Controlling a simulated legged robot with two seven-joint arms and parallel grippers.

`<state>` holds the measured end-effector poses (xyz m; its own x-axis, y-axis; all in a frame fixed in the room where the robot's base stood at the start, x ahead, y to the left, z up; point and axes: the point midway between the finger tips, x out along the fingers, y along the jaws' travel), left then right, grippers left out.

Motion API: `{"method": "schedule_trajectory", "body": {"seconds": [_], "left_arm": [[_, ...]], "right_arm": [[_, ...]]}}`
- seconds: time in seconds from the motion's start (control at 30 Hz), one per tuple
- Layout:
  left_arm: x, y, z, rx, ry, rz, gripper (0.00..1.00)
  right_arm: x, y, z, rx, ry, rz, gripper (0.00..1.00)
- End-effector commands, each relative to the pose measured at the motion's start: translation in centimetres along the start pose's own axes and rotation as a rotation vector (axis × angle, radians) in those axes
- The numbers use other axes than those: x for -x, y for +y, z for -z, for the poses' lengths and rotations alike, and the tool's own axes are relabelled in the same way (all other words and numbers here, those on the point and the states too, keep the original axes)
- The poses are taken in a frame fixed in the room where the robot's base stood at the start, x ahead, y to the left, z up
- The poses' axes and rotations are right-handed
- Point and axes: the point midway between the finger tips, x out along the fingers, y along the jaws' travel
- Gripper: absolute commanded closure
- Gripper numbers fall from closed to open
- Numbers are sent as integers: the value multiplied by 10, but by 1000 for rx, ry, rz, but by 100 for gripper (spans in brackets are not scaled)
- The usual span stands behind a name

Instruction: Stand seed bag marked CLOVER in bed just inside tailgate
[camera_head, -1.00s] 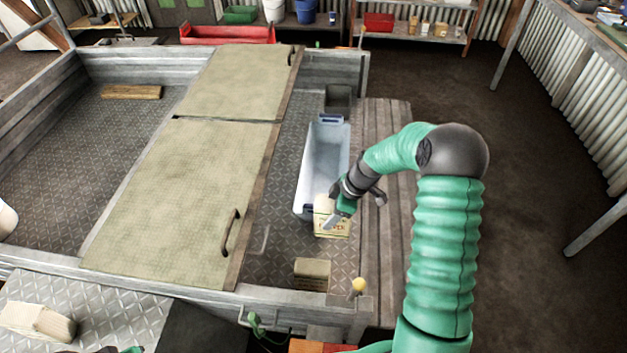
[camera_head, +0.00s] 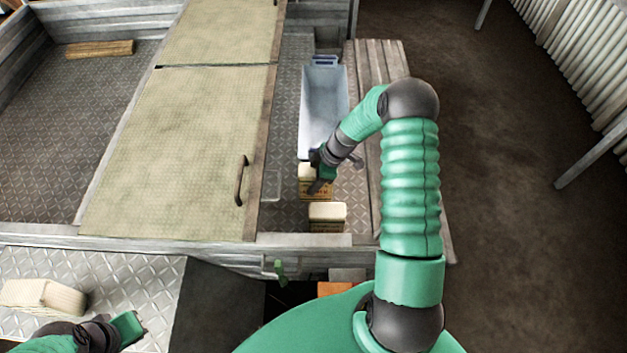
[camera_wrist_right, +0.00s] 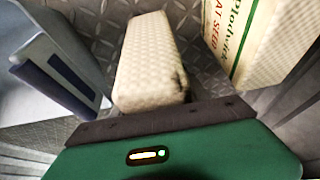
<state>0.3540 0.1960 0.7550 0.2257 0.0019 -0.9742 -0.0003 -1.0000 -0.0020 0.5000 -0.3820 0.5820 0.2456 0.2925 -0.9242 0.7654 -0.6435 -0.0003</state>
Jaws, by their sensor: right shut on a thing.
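My right gripper (camera_head: 320,182) is shut on a cream seed bag (camera_head: 309,190) with a printed label, just past the near end of the blue-grey bin; its wording is too small to read. In the right wrist view the held bag's plain cream face (camera_wrist_right: 150,60) shows before the green gripper body. I cannot tell whether it touches the bed floor. A second cream bag (camera_head: 327,211) stands closer to the near end wall (camera_head: 200,243); a bag lettered "Plodwick" and "AT SEED" (camera_wrist_right: 262,35) shows at the wrist view's right. My left gripper (camera_head: 125,328) is at bottom left, its jaws unclear.
The blue-grey bin (camera_head: 323,108) stands lengthwise behind the held bag. A tan cover panel (camera_head: 180,150) with a handle lies to the left, a wooden bench (camera_head: 385,60) to the right. Another cream bag (camera_head: 40,296) lies on tread plate at lower left.

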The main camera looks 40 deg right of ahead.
Motion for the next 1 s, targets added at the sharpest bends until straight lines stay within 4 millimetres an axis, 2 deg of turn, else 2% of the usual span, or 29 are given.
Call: {"method": "schedule_trajectory", "body": {"seconds": [0.13,0.37,0.4,0.53,0.83,0.93,1.0], "left_arm": [[-8,0,-2,0,0,0,100],[-7,0,-2,0,0,0,100],[-7,0,-2,0,0,0,100],[-7,0,-2,0,0,0,100],[-6,0,-1,0,0,0,100],[-3,0,-1,0,0,0,100],[1,0,0,0,0,0,100]], "right_arm": [[-25,-1,-11,-1,1,3,100],[-28,0,-12,-1,1,1,100],[-28,0,-13,-1,0,2,42],[-28,0,-12,-1,0,2,26],[-27,0,-12,-1,0,2,26],[-16,0,-12,-1,1,1,26],[-1,1,-12,-1,0,-1,26]]}}
